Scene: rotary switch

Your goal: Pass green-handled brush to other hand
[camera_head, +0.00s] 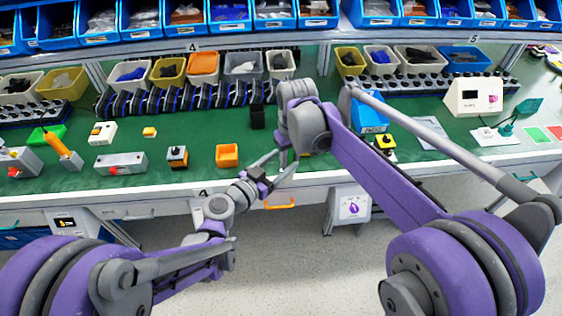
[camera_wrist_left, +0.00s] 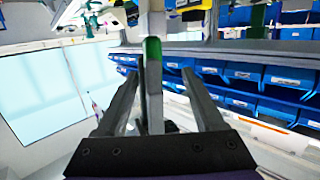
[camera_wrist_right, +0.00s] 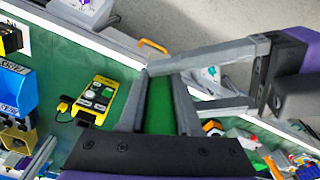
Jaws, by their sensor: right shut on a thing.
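The green-handled brush shows in the left wrist view as an upright rod with a green end (camera_wrist_left: 152,48). It stands between the two fingers of my left gripper (camera_wrist_left: 160,95), which are spread apart with gaps on both sides. My right gripper (camera_wrist_right: 162,85) is shut on the brush; a dark green strip shows between its fingers. In the head view my left gripper (camera_head: 280,166) reaches up from the left, close to the end of my right arm, over the bench's front edge. The brush is too small or hidden to make out there, and its bristles cannot be seen.
Racks of blue bins stand behind. Open floor lies in front.

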